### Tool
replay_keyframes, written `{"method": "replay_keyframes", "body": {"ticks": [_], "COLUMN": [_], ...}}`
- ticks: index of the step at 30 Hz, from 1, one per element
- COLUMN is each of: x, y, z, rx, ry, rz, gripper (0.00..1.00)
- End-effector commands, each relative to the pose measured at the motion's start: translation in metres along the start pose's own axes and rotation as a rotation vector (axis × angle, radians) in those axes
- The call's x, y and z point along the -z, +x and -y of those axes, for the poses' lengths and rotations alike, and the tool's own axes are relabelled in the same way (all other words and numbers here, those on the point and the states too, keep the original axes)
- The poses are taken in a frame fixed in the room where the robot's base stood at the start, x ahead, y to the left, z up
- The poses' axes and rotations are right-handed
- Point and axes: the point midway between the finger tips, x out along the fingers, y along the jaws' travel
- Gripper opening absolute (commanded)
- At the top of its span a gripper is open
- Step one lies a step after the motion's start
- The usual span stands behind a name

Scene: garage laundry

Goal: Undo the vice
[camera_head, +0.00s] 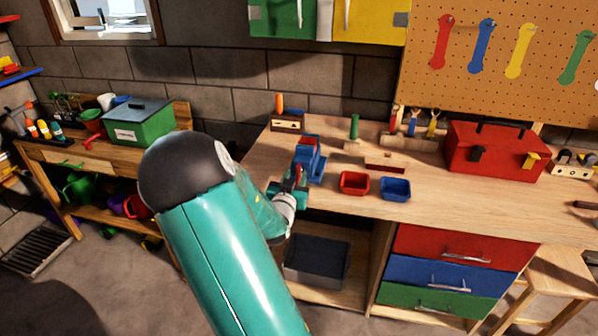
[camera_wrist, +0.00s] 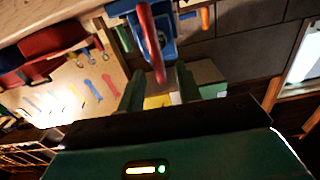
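The blue vice (camera_head: 313,166) is at the front left edge of the wooden workbench (camera_head: 440,205). It also shows at the top of the wrist view (camera_wrist: 187,24), where its red handle (camera_wrist: 151,42) points down towards my gripper. My gripper (camera_head: 290,184) is at the front of the vice in the head view. In the wrist view, its two dark green fingers (camera_wrist: 159,74) are apart, with the end of the red handle at or just beyond the gap between their tips. I cannot tell whether they touch it.
A red tray (camera_head: 354,182) and a blue tray (camera_head: 396,188) sit right of the vice. A red toolbox (camera_head: 497,150) and hand tools stand behind. A dark bin (camera_head: 317,262) is under the bench. A green box (camera_head: 140,122) sits on the left table.

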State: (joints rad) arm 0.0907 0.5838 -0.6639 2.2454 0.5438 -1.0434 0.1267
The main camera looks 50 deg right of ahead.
Motion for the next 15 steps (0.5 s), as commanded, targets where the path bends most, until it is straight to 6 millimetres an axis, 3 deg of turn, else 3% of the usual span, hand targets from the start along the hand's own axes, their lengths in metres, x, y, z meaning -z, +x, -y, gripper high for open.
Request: {"method": "replay_keyframes", "body": {"ticks": [6,15], "x": [0.000,0.000], "y": [0.032,0.040], "z": [-0.003,-0.003], "rx": [-0.001,0.000], "ry": [-0.002,-0.001], "rz": [0.000,0.000], "gripper": [0.35,0.35]}}
